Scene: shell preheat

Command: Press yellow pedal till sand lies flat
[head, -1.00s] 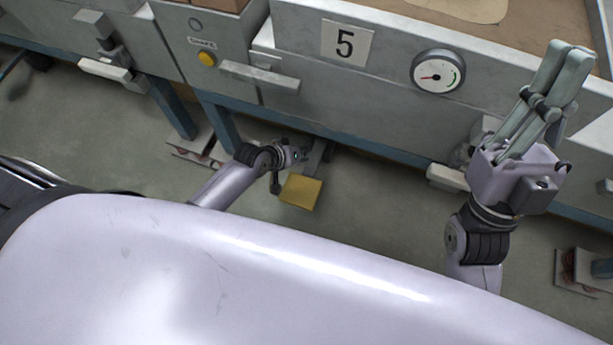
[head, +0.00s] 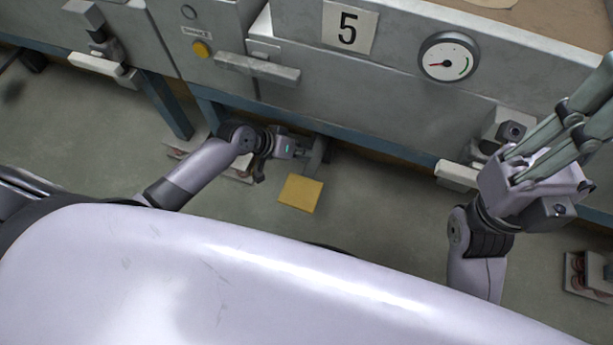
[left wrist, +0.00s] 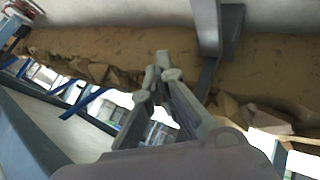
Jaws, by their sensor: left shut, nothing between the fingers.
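The yellow pedal (head: 300,193) lies low in front of the machine in the head view, flat and uncovered. My left gripper (head: 288,149) is just above and left of it, beside the pedal's dark lever, apart from the yellow plate. Its fingers are hardly visible there. In the left wrist view its fingers (left wrist: 163,76) are together with nothing between them. Brown sand (head: 565,22) shows only in part at the top right of the head view. A brown, lumpy band (left wrist: 120,50) crosses the left wrist view. My right gripper (head: 588,112) is raised at the right, its tips cut off.
The grey machine front carries a "5" plate (head: 349,27), a round gauge (head: 447,57), a yellow button (head: 202,49) and a bar handle (head: 256,68). Blue legs (head: 165,103) stand at the left. The floor around the pedal is clear.

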